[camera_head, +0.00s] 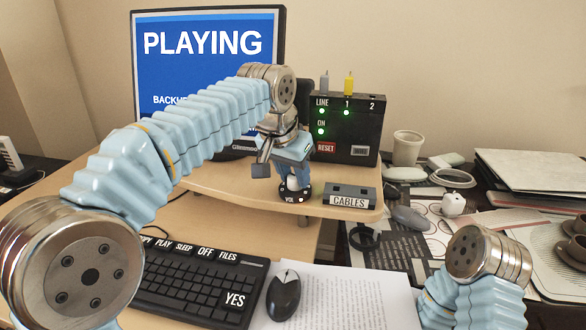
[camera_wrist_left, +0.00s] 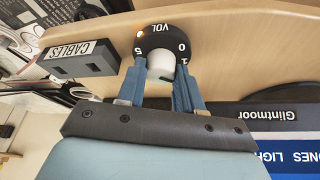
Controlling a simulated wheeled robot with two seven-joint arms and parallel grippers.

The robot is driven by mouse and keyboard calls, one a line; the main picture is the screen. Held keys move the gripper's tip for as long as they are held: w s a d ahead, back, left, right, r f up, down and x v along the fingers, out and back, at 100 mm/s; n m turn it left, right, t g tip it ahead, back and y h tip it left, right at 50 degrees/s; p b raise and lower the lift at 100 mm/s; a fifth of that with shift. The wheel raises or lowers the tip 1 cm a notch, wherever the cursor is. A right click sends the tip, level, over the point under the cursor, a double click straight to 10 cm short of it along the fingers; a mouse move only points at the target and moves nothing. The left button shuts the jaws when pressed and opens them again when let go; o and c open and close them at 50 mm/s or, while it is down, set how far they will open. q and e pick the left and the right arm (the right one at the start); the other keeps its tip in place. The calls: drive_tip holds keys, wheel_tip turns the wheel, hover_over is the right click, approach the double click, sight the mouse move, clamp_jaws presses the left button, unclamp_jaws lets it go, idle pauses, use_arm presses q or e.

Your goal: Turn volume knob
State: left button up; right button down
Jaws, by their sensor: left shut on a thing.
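The volume knob (camera_wrist_left: 160,66) is a white cylinder on a round black dial (camera_wrist_left: 165,38). The dial carries VOL and the digits 0, 1 and 5, with a small orange light near its edge. In the head view the dial (camera_head: 289,198) shows at the front of the raised desk shelf, and my gripper hides most of the knob. My left gripper (camera_wrist_left: 158,82) reaches down over it, one blue finger on each side, shut on the knob. My right gripper is out of view; only part of that arm shows at the lower right.
A CABLES box (camera_head: 349,196) sits close beside the dial. A black switch box (camera_head: 347,127) with green lights stands behind, near a monitor (camera_head: 205,60) reading PLAYING. A keyboard (camera_head: 190,283), mouse (camera_head: 284,294) and paper (camera_head: 345,300) lie in front.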

use_arm(q)
drive_tip(key=n, duration=0.2)
drive_tip(key=n+y, duration=0.1)
drive_tip(key=n, duration=0.1)
drive_tip(key=n+y, duration=0.1)
drive_tip(key=n, duration=0.1)
drive_tip(key=shift+d+t, duration=0.25)
drive_tip(key=shift+t, duration=0.15)
drive_tip(key=n+y, duration=0.1)
drive_tip(key=n, duration=0.2)
drive_tip(key=n+y, duration=0.1)
drive_tip(key=n, duration=0.2)
drive_tip(key=shift+d+n+g+y, duration=0.1)
drive_tip(key=shift+n+g+y, duration=0.3)
drive_tip(key=o, duration=1)
drive_tip(key=shift+v, duration=3.75)
